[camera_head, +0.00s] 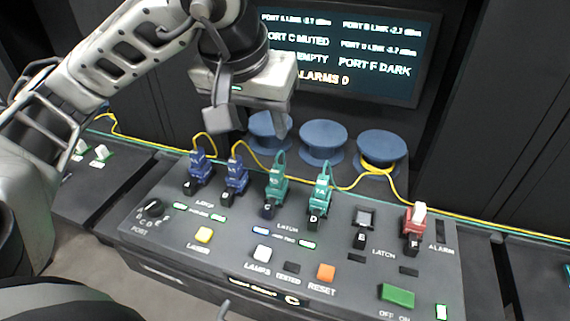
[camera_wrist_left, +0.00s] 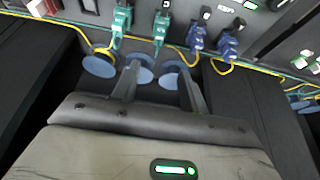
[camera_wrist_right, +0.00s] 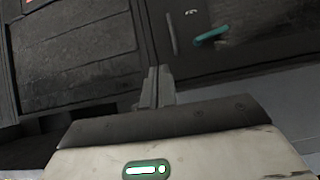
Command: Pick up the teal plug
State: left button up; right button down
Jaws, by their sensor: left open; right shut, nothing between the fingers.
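Two teal plugs stand side by side in the panel: one at port C (camera_head: 276,188) and one at port D (camera_head: 320,195). They also show at the top of the left wrist view, the D one (camera_wrist_left: 121,20) left of the C one (camera_wrist_left: 160,28). My left gripper (camera_head: 252,122) is open and empty, above and behind the plugs, touching neither. A small teal piece (camera_wrist_right: 212,35) lies on a dark surface in the right wrist view; I cannot tell whether it is a plug. My right gripper (camera_wrist_right: 155,85) is shut and empty, apart from it.
Two blue plugs (camera_head: 198,172) stand left of the teal ones. A red plug (camera_head: 414,228) is at port F. Blue spools (camera_head: 323,142) and yellow cable (camera_head: 262,153) lie behind the panel (camera_head: 180,236). A screen (camera_head: 345,50) stands at the back.

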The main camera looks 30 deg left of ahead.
pick_arm(q)
notch_tip(320, 180, down, 4)
jog(key=b, duration=0.1)
send_over(276, 169)
jog(key=s, duration=0.2)
notch_tip(276, 169, down, 5)
jog(key=shift+d+r, duration=0.15)
jog(key=shift+r, duration=0.05)
jog(key=shift+d+p+x, duration=0.15)
jog(key=shift+p+x, duration=0.15)
jog(key=shift+x, duration=1.15)
jog(key=shift+d+p+x, duration=0.15)
jog(key=shift+p+x, duration=0.1)
jog(key=shift+x, duration=1.2)
jog(key=shift+a, duration=0.15)
jog(key=c, duration=0.9)
pick_arm(e)
jog(key=shift+s+f, duration=0.1)
jog(key=shift+s, duration=0.1)
